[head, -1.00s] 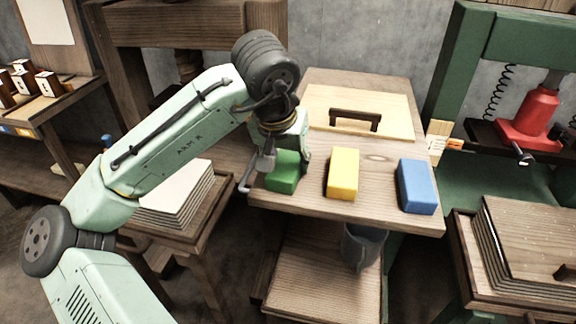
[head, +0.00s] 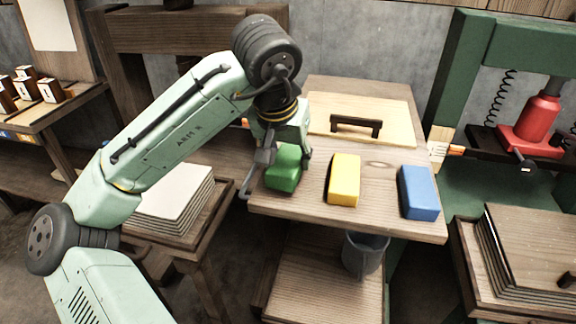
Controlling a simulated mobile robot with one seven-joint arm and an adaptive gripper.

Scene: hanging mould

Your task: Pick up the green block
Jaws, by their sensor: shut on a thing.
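The green block (head: 284,170) is between the fingers of my gripper (head: 279,174) at the left front of the wooden table (head: 300,205). My gripper is shut on it, one finger on each side. The block appears slightly raised above the tabletop, though its underside is hidden. The gripper body covers part of the block's top. My arm comes in from the left.
A yellow block (head: 343,180) stands just right of the green one, and a blue block (head: 418,192) is further right. A pale board with a dark handle (head: 355,126) lies behind. A stack of pale sheets (head: 172,195) is at left, a green press (head: 447,90) at right.

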